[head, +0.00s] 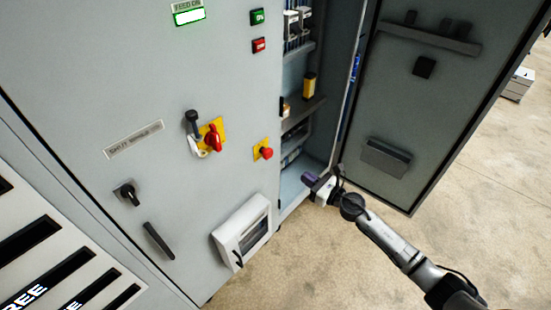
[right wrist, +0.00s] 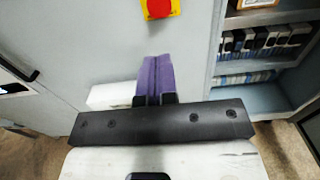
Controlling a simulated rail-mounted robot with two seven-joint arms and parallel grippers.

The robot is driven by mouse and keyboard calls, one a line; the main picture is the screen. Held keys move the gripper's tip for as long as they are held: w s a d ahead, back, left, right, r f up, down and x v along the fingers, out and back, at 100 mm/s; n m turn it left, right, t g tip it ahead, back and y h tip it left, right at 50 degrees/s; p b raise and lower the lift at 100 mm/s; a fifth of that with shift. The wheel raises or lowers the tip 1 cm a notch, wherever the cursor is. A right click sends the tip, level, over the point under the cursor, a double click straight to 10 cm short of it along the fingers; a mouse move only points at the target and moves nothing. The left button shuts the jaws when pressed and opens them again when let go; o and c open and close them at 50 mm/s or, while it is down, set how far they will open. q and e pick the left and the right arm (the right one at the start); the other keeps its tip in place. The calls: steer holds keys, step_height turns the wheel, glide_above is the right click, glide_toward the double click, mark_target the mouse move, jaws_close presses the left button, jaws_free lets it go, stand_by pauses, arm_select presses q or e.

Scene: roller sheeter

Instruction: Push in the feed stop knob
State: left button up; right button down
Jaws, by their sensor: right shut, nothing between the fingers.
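A red round knob on a yellow plate (head: 266,152) is on the pale grey cabinet front, and I take it for the feed stop knob. It also shows at the top edge of the right wrist view (right wrist: 158,8), partly cut off. My right gripper (head: 307,178) is shut and empty, with its purple fingers together. It is to the right of and below the knob in the head view, apart from it. In the right wrist view the purple fingertips (right wrist: 154,60) point toward the cabinet front, below the knob. My left gripper is not in view.
A red rotary switch on a yellow plate (head: 214,138) sits left of the knob. A white framed box (head: 243,231) juts out below it. Green (head: 257,17) and red (head: 259,45) buttons are above. The dark cabinet door (head: 425,85) stands open at right, with shelves inside.

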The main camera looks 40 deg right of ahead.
steer(key=shift+w, duration=0.1)
steer(key=b, duration=0.1)
glide_toward(270, 155)
steer(key=w, duration=0.3)
steer(key=w+a, duration=0.1)
steer(key=w, duration=0.1)
steer(key=shift+w, duration=0.35)
steer(key=shift+w+a, duration=0.15)
steer(key=shift+w, duration=0.75)
steer(key=shift+r, duration=0.1)
